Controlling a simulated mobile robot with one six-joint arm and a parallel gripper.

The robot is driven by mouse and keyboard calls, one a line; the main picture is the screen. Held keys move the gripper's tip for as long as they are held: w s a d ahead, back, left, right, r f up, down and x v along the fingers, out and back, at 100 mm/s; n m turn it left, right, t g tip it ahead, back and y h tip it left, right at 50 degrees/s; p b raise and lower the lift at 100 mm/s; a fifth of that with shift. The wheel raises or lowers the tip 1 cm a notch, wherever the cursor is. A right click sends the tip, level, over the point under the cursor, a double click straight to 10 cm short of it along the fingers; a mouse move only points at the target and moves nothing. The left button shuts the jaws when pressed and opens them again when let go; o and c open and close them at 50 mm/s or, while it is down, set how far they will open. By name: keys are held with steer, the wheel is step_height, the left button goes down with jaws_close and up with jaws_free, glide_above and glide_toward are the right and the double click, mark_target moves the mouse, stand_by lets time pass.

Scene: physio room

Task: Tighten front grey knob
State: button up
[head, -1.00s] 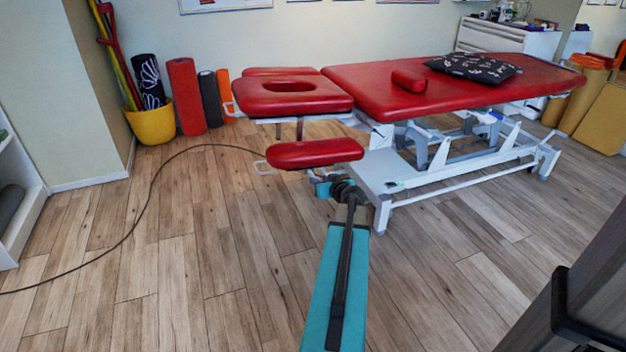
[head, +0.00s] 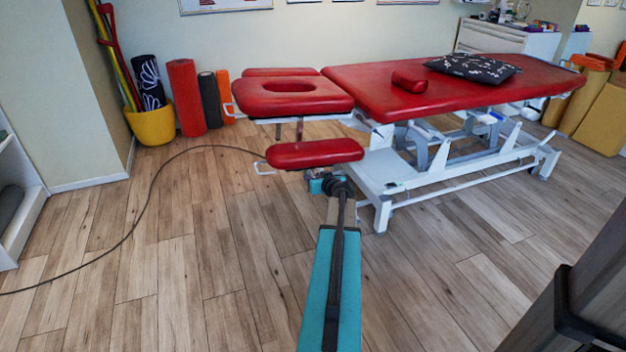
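The treatment table (head: 440,92) has a red padded top on a white frame. Its head section (head: 250,97) has a face hole, and a red armrest pad (head: 314,153) hangs lower in front of it. I cannot make out a grey knob; the area under the armrest is partly covered by the pad and my wrist. My teal arm reaches forward from the bottom of the view. The end of my arm, with my gripper (head: 316,186), is just below the armrest's front edge. Its fingers are too small and hidden to read, and contact cannot be told.
A dark cable (head: 152,190) curves over the wooden floor on the left. A yellow bucket (head: 152,124) and rolled mats (head: 187,97) stand at the back wall. A patterned cushion (head: 473,67) and a small red bolster (head: 409,81) lie on the table. The floor in front is clear.

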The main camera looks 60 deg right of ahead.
jaws_close()
steer(key=shift+a, duration=0.2)
steer(key=shift+d, duration=0.1)
